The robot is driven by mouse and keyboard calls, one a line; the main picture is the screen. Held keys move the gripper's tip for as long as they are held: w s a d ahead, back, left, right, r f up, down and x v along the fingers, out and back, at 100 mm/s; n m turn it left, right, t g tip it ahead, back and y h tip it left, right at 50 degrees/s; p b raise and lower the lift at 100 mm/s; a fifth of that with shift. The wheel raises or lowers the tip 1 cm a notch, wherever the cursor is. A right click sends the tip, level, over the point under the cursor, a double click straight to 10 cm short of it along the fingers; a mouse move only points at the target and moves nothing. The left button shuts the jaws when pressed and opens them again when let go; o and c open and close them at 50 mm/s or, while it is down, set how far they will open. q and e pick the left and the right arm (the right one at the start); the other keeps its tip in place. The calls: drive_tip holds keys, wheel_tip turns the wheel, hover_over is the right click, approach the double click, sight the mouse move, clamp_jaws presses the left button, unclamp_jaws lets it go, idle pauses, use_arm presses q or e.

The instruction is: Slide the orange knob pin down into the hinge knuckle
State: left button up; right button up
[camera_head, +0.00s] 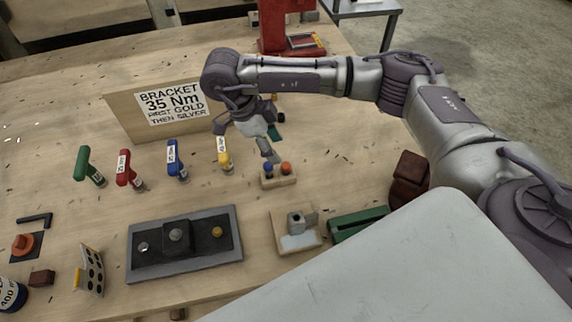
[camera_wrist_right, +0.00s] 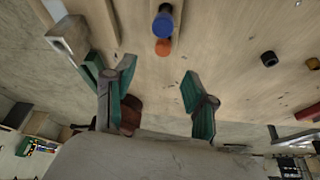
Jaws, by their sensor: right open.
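The orange knob pin (camera_head: 286,168) stands in a small wooden block (camera_head: 279,182) beside a blue knob pin (camera_head: 268,170). In the right wrist view the orange knob (camera_wrist_right: 163,47) and the blue knob (camera_wrist_right: 163,23) line up beyond the fingers. My right gripper (camera_head: 271,146) is behind the block in the head view, open and empty, apart from the knobs. Its two teal-padded fingers are spread in the wrist view (camera_wrist_right: 157,78). A grey knuckle block (camera_head: 296,222), probably the hinge knuckle, sits on a wooden fixture (camera_head: 299,241) in front of the pin block. My left gripper is not in view.
A dark plate with a grey rim (camera_head: 185,276) lies left of the fixture; a green tool (camera_head: 358,225) lies right of it. Several coloured-handled tools, including a yellow one (camera_head: 224,155), stand to the left. A sign board (camera_head: 173,108) stands behind them.

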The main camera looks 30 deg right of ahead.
sight(286, 164)
drive_tip(key=shift+w+x, duration=0.2)
drive_tip(key=shift+x, duration=0.9)
drive_tip(key=shift+w+f+p, duration=0.1)
drive_tip(key=shift+f+p, duration=0.2)
drive_tip(key=p+x, duration=0.2)
drive_tip(key=x, duration=0.2)
drive_tip(key=shift+d+p, duration=0.1)
drive_tip(key=shift+p, duration=0.25)
drive_tip(key=shift+s+d+f, duration=0.1)
drive_tip(key=shift+s+f, duration=0.1)
drive_tip(key=shift+f, duration=0.3)
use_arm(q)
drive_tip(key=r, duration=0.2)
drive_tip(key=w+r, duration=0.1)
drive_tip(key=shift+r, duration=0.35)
use_arm(e)
drive_tip(key=c, duration=1)
